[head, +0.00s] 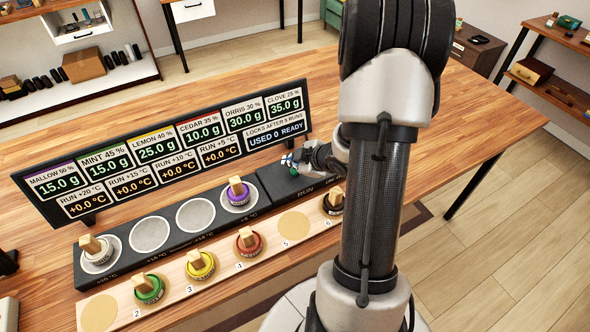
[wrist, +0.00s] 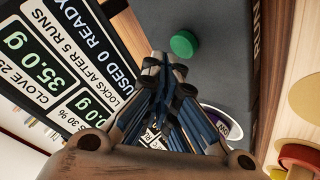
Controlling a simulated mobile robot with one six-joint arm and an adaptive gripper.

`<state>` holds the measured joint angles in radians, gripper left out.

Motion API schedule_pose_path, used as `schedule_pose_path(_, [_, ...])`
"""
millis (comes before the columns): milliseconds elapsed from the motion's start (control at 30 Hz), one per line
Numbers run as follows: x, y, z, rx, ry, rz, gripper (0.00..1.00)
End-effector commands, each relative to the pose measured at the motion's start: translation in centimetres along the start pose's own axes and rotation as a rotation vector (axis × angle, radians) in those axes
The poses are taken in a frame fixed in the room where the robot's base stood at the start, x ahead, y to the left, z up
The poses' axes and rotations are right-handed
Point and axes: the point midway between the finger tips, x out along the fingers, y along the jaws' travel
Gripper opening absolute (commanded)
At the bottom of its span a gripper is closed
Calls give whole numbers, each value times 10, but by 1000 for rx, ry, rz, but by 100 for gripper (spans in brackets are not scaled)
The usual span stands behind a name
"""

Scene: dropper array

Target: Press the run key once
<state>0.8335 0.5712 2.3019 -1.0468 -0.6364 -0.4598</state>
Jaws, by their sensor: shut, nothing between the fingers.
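The run key is a round green button (wrist: 184,44) on the dark panel in the wrist view, just beyond and to the right of my fingertips. In the head view only a bit of the green key (head: 293,172) shows beside my gripper, near the RUN lettering. My gripper (wrist: 160,68) is shut and empty, and appears apart from the key; the height between them is hard to tell. In the head view my gripper (head: 290,160) is over the panel's right end, partly hidden by my arm. The display board (head: 160,150) reads USED 0 READY.
The dark panel (head: 170,262) has a white jar (head: 97,258) and a purple jar (head: 238,196) on its end pads; two middle pads are bare. A wooden rack (head: 215,290) in front holds green, yellow, red and black jars. The display board stands close behind my gripper.

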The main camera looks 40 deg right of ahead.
Motion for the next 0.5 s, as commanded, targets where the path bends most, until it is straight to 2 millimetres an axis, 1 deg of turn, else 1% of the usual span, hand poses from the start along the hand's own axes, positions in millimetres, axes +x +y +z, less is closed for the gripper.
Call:
schedule_pose_path(167, [5, -4, 4, 0, 0, 0, 0])
schedule_pose_path(500, [5, -4, 4, 0, 0, 0, 0])
